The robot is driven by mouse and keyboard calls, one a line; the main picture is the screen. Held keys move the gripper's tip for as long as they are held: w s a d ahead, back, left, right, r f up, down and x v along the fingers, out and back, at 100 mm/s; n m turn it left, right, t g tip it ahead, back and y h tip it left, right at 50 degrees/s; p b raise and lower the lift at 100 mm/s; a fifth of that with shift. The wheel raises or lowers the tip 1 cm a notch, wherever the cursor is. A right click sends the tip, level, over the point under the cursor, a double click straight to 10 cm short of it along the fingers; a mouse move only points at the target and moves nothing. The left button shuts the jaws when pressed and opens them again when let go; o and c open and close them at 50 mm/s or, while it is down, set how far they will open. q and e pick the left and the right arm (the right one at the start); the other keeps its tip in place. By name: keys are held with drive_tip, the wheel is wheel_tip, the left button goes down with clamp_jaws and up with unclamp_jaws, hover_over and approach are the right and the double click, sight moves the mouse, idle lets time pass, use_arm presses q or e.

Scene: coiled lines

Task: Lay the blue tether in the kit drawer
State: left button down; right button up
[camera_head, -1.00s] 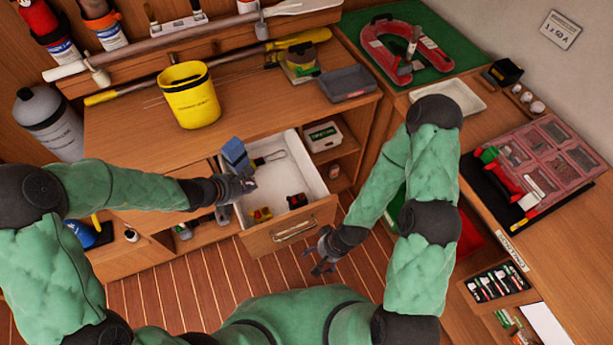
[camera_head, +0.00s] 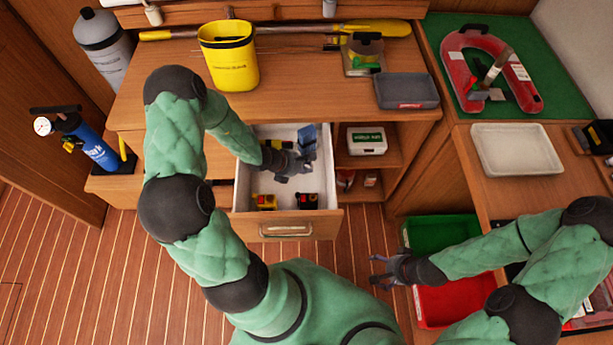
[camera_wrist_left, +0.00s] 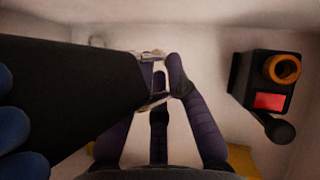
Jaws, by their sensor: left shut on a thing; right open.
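The kit drawer (camera_head: 241,190) is pulled open below the worktop. My left gripper (camera_head: 293,163) is inside the drawer outline, shut on the blue tether (camera_head: 308,134), whose blue part shows beside the fingers near the drawer's back right. In the left wrist view, my left gripper (camera_wrist_left: 158,88) has metal hardware between its fingers, with a wide black piece to the left and blue at the left edge. Fingers and wrist hide part of the tether; I cannot tell whether it touches the drawer floor. My right gripper (camera_head: 384,272) is open and empty, outside the drawer.
A yellow item (camera_head: 265,202) and a dark red-marked item (camera_head: 307,201) lie at the drawer's front. A yellow bucket (camera_head: 229,58) and grey tray (camera_head: 406,91) stand on the worktop above. Green (camera_head: 440,232) and red (camera_head: 455,302) bins are at right.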

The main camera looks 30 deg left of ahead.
use_arm(q)
drive_tip(key=shift+f+b, duration=1)
drive_tip(key=shift+f, duration=2)
drive_tip(key=shift+f, duration=0.1)
drive_tip(key=c, duration=1.2)
unclamp_jaws()
drive_tip(key=shift+c, duration=0.2)
drive_tip(key=p+v, duration=0.5)
drive_tip(key=v, duration=0.7)
